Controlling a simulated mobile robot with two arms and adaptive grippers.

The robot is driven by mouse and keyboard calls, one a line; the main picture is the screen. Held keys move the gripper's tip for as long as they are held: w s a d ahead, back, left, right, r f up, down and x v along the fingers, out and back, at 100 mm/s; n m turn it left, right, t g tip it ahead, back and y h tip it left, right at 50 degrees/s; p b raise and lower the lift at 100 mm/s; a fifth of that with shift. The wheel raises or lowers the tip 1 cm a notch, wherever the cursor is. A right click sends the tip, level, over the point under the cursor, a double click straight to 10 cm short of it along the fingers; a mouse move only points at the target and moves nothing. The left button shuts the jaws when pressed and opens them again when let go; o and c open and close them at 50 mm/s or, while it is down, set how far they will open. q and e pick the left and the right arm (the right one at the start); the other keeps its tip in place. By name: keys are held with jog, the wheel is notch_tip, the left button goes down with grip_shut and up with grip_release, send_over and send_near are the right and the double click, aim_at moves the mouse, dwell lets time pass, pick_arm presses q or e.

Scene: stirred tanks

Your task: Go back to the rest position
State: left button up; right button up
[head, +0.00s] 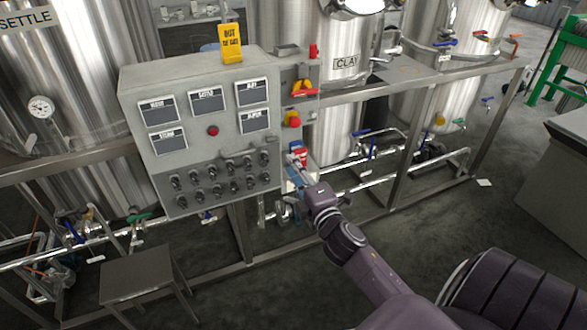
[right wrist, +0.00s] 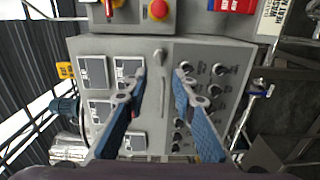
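My right gripper (head: 299,164) is held up beside the right edge of a grey control panel (head: 200,135). In the right wrist view its two blue-backed fingers (right wrist: 160,76) are apart, with nothing between them. The panel face lies beyond the fingertips, with dark labelled squares to one side and black knobs to the other. I cannot tell how close the fingertips are to the panel. My right arm reaches in from the lower right of the head view. My left gripper is in neither view.
Steel tanks (head: 87,120) stand behind a metal frame (head: 440,85) with pipes and valves. A yellow tag (head: 230,43) stands on the panel top. A red-yellow emergency button (head: 292,119) is right of the panel. A small metal stool (head: 143,277) stands lower left.

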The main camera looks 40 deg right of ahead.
dwell(0.4)
jog(key=s+a+f+m+g+y, duration=0.1)
jog(key=s+a+f+m+g, duration=0.2)
jog(key=f, duration=1)
jog(key=s+a+f+m+g+y, duration=0.15)
jog(key=s+f, duration=0.35)
jog(key=f, duration=0.7)
jog(key=s+a+f+m+g, duration=0.1)
jog(key=s+f+m+g, duration=0.2)
jog(key=f, duration=1)
jog(key=s+a+f+m+g+y, duration=0.1)
jog(key=s+a+f+g, duration=0.15)
jog(key=s+f, duration=0.6)
jog(key=s+a+f+m+g, duration=0.15)
jog(key=s+a+f, duration=0.25)
jog(key=s+f, duration=0.5)
jog(key=s+a+f+m+g, duration=0.1)
jog(key=s+a+f+g, duration=0.1)
jog(key=s, duration=0.8)
jog(key=s+a+f+m+g+b, duration=0.1)
jog(key=s+a+f+g, duration=0.1)
jog(key=s, duration=0.8)
jog(key=shift+a+f+m+g+y, duration=0.35)
jog(key=shift+f+m+g+y, duration=0.1)
jog(key=shift+f, duration=0.3)
jog(key=shift+c, duration=0.5)
